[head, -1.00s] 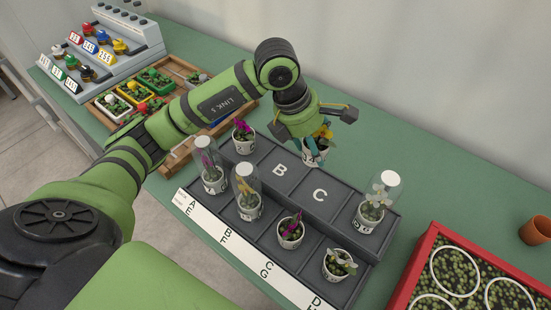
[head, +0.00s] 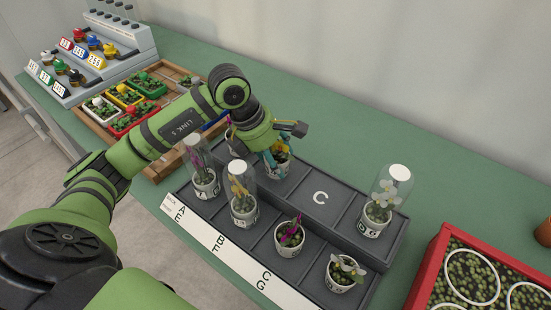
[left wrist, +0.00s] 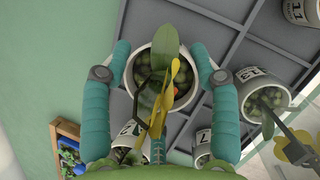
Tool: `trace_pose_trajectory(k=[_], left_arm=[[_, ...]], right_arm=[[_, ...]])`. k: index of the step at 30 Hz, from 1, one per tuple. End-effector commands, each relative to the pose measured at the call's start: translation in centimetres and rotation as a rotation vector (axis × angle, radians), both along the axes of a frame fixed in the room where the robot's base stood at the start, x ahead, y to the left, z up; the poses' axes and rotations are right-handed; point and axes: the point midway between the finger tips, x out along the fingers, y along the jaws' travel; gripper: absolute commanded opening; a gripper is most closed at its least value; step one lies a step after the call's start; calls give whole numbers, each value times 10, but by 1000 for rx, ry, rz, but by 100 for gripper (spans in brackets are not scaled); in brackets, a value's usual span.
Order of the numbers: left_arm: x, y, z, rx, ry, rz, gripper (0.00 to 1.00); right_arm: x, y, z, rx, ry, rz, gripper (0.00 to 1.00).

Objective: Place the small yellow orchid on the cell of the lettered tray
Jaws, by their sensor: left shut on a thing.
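The small yellow orchid stands in a white pot (head: 277,168), its flower mostly behind my gripper. My left gripper (head: 277,152) is shut on this pot and holds it upright over the back-row cell marked B in the earlier head frame. I cannot tell if the pot touches the cell floor. In the left wrist view, the pot (left wrist: 160,68) sits between the two teal fingers, with green leaves and yellow petals above it. The dark grey lettered tray (head: 319,201) has a bare cell C to the right. My right gripper is not in view.
Glass-domed orchids stand at the front left (head: 204,178), beside it (head: 243,204), and at the back right (head: 378,205). A magenta orchid (head: 289,237) and a white one (head: 342,272) stand uncovered in front. A red crate (head: 433,262) is right of the tray.

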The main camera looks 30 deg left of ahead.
Motion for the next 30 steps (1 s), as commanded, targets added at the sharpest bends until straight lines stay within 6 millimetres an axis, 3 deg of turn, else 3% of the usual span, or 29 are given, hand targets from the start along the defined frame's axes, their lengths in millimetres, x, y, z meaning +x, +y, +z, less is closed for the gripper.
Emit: trace_pose_trajectory(k=[6,7,8,22,30], left_arm=[[0,0,-4,-1,-1,-1,17],[0,0,-3,0,0,-1,73],[0,0,-3,0,0,0,85],[0,1,4,1,-1,0,85],[-12,17,52,3,-6,0,85]], right_arm=[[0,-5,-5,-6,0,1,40],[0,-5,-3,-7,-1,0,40],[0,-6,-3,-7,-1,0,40],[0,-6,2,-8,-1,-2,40],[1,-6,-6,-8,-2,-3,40]])
